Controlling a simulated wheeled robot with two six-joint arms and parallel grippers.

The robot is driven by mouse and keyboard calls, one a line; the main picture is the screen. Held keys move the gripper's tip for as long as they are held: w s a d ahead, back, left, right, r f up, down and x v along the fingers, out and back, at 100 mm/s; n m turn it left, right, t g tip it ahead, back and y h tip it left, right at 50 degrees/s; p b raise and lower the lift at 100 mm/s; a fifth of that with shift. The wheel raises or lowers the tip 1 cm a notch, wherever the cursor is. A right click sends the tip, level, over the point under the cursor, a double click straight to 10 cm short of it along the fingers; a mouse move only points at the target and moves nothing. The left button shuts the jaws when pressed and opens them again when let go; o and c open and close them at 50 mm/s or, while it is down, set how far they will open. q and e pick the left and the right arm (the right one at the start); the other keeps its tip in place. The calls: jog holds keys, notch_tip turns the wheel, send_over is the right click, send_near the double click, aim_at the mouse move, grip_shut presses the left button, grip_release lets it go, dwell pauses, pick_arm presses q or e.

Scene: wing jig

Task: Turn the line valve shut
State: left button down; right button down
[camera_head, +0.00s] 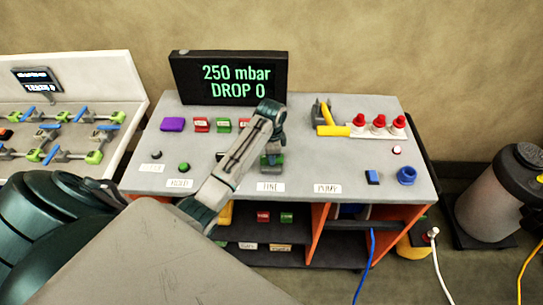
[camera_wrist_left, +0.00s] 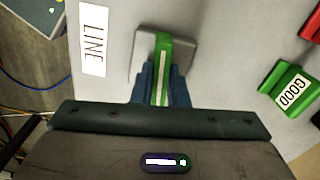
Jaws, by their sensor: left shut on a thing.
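The line valve's green handle (camera_wrist_left: 162,48), with a pale stripe along its top, sits on a grey base (camera_wrist_left: 145,55) in the left wrist view. My left gripper (camera_wrist_left: 160,88) is shut on this handle, one blue finger on each side. The handle runs up and down in that view. In the head view my left gripper (camera_head: 272,158) points down at the bench top, just behind the LINE label (camera_head: 270,187). A bit of the green handle (camera_head: 272,169) shows below the fingers; the rest is hidden. The LINE label also shows in the left wrist view (camera_wrist_left: 93,40).
The grey bench (camera_head: 330,158) carries a display (camera_head: 230,78) reading "250 mbar DROP 0". A green block marked GOOD (camera_wrist_left: 287,87) lies right of the gripper in the wrist view. A yellow-handled tool (camera_head: 332,130) and red-topped parts (camera_head: 378,124) stand at the back right.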

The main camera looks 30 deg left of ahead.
pick_arm(q)
jog(key=shift+m, duration=0.8)
jog(key=c, duration=1.4)
grip_release()
jog(key=shift+c, duration=0.2)
jog(key=shift+w+r, duration=0.1)
